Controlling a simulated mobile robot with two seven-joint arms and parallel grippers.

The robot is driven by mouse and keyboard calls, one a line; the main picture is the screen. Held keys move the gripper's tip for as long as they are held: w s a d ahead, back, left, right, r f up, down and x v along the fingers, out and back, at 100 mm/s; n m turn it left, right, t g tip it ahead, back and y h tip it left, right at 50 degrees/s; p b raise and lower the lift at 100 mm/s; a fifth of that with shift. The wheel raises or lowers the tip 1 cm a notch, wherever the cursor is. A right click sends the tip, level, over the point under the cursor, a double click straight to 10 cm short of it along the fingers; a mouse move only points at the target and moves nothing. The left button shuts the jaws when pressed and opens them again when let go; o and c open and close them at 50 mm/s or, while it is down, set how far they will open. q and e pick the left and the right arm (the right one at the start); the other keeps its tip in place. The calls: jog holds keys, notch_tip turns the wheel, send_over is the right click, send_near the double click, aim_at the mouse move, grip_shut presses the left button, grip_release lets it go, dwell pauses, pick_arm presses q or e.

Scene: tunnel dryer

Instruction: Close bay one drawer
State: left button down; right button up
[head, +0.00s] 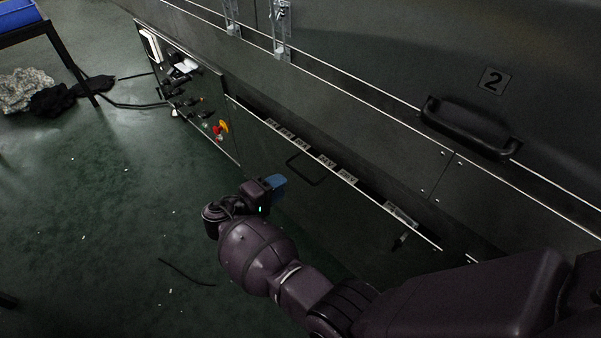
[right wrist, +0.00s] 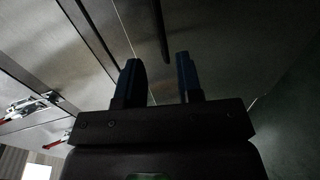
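A long dark drawer (head: 335,205) in the lower front of the machine stands a little out, with a dark gap and several pale labelled pieces behind its top edge. Its dark bar handle (head: 305,170) is on the upper part of its front. My right gripper (head: 278,187) has blue fingers and is in front of the drawer, to the left of and below the handle, apparently apart from it. In the right wrist view my right gripper (right wrist: 158,72) has its two fingers apart with nothing between them. My left gripper is not in view.
A control panel (head: 190,95) with knobs and a red-and-yellow button is left of the drawer. A panel marked 2 with a big handle (head: 470,128) is at upper right. Cloths (head: 28,90) and a blue-topped table (head: 18,14) are far left. The green floor (head: 105,220) is mostly clear.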

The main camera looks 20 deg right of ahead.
aim_at(300, 174)
jog(key=shift+b+x, duration=0.65)
jog(key=shift+x, duration=3.55)
grip_shut()
